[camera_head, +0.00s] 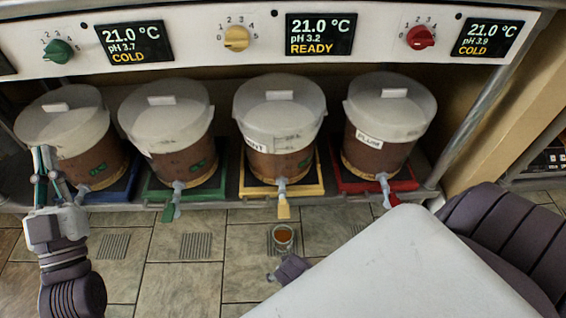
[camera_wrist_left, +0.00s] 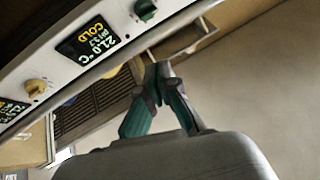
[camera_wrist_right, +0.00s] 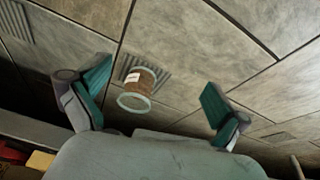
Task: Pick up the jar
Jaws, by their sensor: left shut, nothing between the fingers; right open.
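The jar (camera_head: 283,236) is small and clear, with reddish-brown contents, and shows over the tiled floor in front of the yellow tray. In the right wrist view the jar (camera_wrist_right: 138,90) shows a white label and lies between the lines of my two open fingers, closer to the left finger in the picture. My right gripper (camera_wrist_right: 157,74) is open and empty.
Several lidded buckets with taps stand on a shelf on blue, green (camera_head: 210,190), yellow (camera_head: 262,190) and red (camera_head: 350,187) trays. A control panel (camera_head: 200,35) with knobs and displays runs above. A metal post (camera_head: 470,105) stands at the right. Floor drains lie in front.

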